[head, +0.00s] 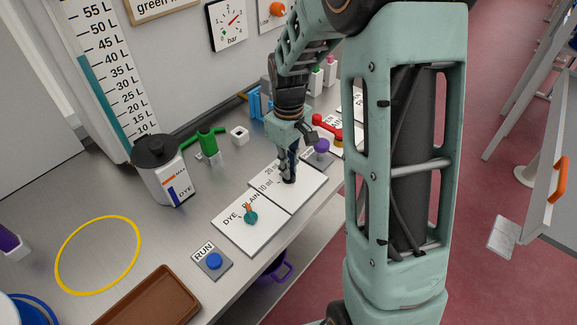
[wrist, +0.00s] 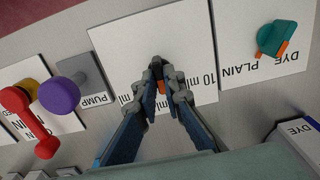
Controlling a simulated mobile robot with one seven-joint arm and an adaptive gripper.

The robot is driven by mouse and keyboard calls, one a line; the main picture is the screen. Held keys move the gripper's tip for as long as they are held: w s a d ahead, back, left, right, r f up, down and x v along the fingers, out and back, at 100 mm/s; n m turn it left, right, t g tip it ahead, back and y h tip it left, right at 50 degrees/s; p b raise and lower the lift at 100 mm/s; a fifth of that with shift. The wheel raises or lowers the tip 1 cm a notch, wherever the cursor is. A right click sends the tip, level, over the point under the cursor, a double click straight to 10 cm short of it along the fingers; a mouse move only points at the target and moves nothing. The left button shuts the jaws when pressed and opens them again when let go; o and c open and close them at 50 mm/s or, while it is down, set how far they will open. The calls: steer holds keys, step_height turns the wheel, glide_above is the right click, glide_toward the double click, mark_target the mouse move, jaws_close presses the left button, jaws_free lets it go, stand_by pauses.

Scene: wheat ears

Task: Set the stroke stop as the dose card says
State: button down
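The stroke stop plate (head: 300,195) is a white panel marked 20 ml and 10 ml; it also shows in the wrist view (wrist: 115,50). My gripper (head: 288,172) points down at this plate. In the wrist view its fingertips (wrist: 160,75) come close together around a small dark knob with an orange mark (wrist: 160,89). The fingers cover most of this knob, so its setting is hard to read. A framed card (head: 160,5) on the wall reads "green" with the rest cut off; I cannot tell whether it is the dose card.
Left of the plate are a DYE/PLAIN panel with a teal selector (head: 251,216) and a blue RUN button (head: 214,261). A purple PUMP knob (head: 322,145) and red handle (head: 327,128) stand close right. A dye canister (head: 163,172) and green valve (head: 207,143) stand behind.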

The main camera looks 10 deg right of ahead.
stand_by(0.4)
steer(key=m+b, duration=0.1)
steer(key=m, duration=0.4)
steer(key=shift+m, duration=0.4)
steer(key=m, duration=0.6)
stand_by(0.4)
steer(key=c, duration=2)
jaws_free()
steer(key=shift+c, duration=0.2)
steer(key=shift+r, duration=0.1)
step_height(320, 180, up, 12)
